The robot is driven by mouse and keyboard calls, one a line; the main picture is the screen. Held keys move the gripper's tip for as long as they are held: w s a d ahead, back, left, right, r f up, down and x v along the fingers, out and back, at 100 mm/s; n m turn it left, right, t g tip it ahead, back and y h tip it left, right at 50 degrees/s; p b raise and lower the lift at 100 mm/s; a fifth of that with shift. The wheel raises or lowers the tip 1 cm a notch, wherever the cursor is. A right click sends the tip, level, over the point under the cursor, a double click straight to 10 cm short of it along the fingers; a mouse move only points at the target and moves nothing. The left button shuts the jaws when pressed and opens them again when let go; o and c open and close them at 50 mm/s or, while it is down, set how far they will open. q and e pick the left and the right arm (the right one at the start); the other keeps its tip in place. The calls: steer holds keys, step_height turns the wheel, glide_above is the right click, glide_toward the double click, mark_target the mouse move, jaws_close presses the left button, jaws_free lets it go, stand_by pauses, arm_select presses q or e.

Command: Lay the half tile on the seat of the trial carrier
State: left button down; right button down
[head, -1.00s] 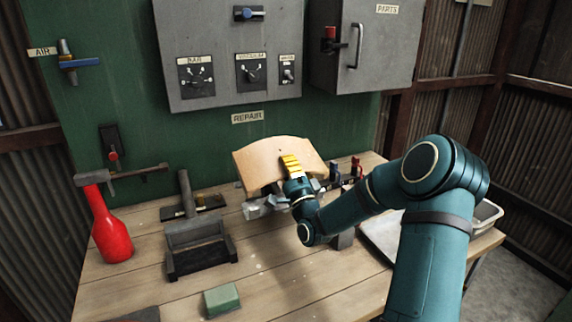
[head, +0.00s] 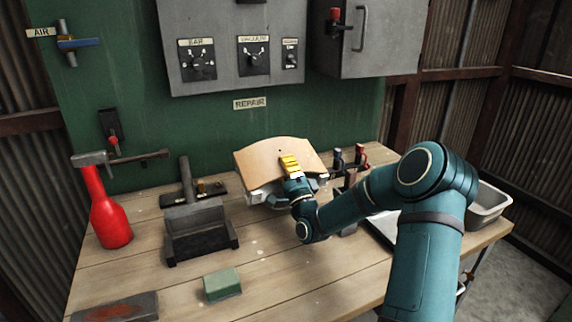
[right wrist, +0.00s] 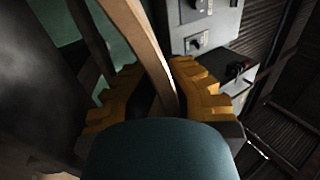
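The half tile (head: 262,161) is a tan, slightly curved slab, held tilted above the back of the bench in the head view. My right gripper (head: 289,166) is shut on its near edge with yellow fingers. In the right wrist view the tile (right wrist: 146,50) runs edge-on between both finger pads. A dark metal holder (head: 193,217) with an upright stem and a low tray-like seat, apparently the trial carrier, stands on the bench left of the tile. The tile is apart from it. My left gripper is not in view.
A red bottle (head: 110,222) and a hammer (head: 120,158) are at the left. A green block (head: 221,284) and a stained dark plate (head: 115,307) lie in front. A pale object is partly hidden under the tile. A metal tray (head: 488,207) stands at the right. The front-middle bench (head: 290,285) is clear.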

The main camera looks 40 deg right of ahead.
steer(key=c, duration=1.1)
jaws_free()
steer(key=shift+o, duration=0.2)
steer(key=shift+f, duration=0.15)
steer(key=shift+s+a+f, duration=0.1)
steer(key=shift+s+f, duration=0.2)
steer(key=shift+s, duration=0.15)
steer(key=v, duration=0.6)
steer(key=shift+s, duration=0.2)
steer(key=shift+a, duration=0.1)
